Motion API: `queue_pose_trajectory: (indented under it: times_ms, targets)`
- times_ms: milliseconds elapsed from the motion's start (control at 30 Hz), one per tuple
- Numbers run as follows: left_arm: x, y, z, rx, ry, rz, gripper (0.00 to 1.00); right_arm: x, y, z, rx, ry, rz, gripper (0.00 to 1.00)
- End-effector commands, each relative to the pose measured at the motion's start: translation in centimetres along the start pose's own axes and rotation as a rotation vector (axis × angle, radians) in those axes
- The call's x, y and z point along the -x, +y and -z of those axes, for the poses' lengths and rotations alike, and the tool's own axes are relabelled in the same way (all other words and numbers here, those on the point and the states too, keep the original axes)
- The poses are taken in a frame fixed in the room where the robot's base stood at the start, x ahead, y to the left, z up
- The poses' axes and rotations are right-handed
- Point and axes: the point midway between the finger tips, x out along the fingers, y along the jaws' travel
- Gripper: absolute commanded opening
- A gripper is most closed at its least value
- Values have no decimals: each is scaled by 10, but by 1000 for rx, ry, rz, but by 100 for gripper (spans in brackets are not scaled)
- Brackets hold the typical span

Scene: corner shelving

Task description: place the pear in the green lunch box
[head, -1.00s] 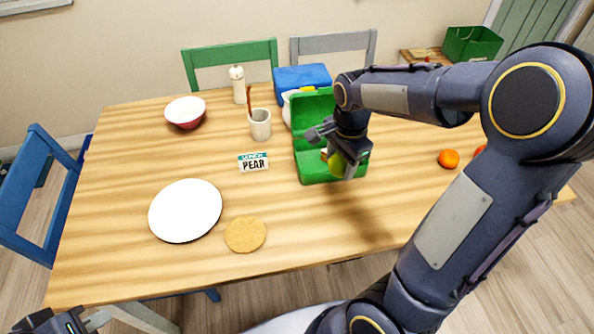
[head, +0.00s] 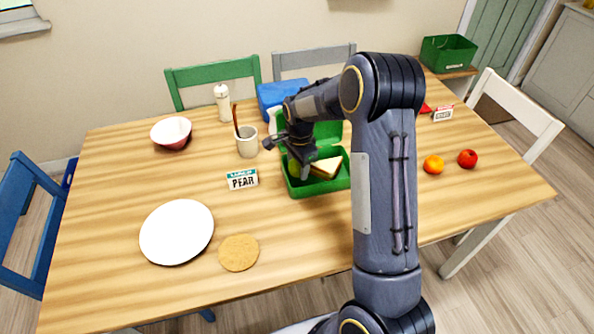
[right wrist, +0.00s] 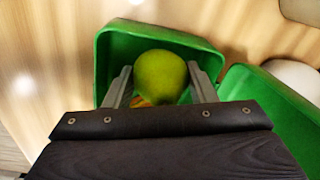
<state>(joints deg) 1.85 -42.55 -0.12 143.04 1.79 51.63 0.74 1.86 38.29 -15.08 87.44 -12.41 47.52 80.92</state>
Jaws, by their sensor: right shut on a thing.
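The green lunch box (head: 318,188) stands open on the table, its lid raised at the back; it also shows in the right wrist view (right wrist: 112,48). A sandwich (head: 326,167) lies in its right part. The pear (right wrist: 160,75) is yellow-green and sits between the fingers of my right gripper (right wrist: 161,86), which is shut on it. In the head view the pear (head: 294,167) is at the left end of the box, partly hidden by the gripper (head: 296,168). I cannot tell whether it touches the box floor. My left gripper is out of view.
A white plate (head: 176,232), a round tan disc (head: 239,253), a cup (head: 247,142) and a bowl (head: 171,133) are further left. An orange (head: 433,164) and a red apple (head: 467,158) lie at the right.

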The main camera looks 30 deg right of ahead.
Motion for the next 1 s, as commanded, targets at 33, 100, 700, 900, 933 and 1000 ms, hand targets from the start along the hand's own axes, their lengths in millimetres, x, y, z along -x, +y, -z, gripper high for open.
queue_pose_trajectory:
  times_ms: [33, 100, 700, 900, 933, 1000]
  targets:
    - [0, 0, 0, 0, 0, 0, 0, -4, -3, 0, -1, 0, 0, 27]
    - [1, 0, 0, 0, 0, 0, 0, -13, -3, 0, 0, -1, -2, 27]
    - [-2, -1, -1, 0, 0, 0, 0, -38, -2, 0, 1, -1, 3, 57]
    - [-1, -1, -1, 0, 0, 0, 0, -38, -1, 0, 1, -2, 2, 73]
    - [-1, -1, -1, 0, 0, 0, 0, -38, -1, 0, 1, -2, 2, 73]
    - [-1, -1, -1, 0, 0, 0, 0, -38, -1, 0, 1, -1, 2, 73]
